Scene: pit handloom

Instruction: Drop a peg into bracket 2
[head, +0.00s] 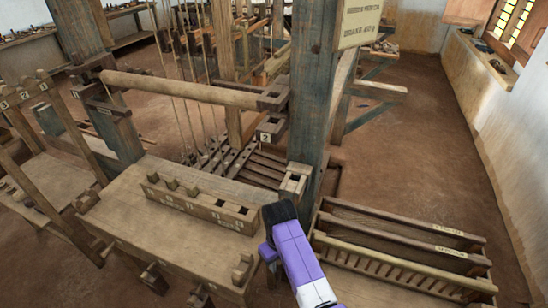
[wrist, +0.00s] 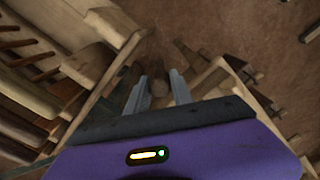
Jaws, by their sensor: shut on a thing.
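Bracket 2 (head: 270,126) is a small wooden block with a white label "2", fixed on the blue-grey post near the right end of the round beam. My gripper (head: 279,213) is over the bench's right end, below and in front of bracket 2 in the picture. Its fingers are hidden in the head view. In the wrist view the two grey fingers are shut on a brown wooden peg (wrist: 158,88), seen end-on and dim.
The blue-grey post (head: 312,85) rises just behind my gripper. A wooden block with a square hole (head: 293,181) is at its foot. A slatted wooden rack (head: 400,250) stands to the right. Cords and treadles (head: 225,160) lie behind the bench (head: 130,215). Floor is free at right.

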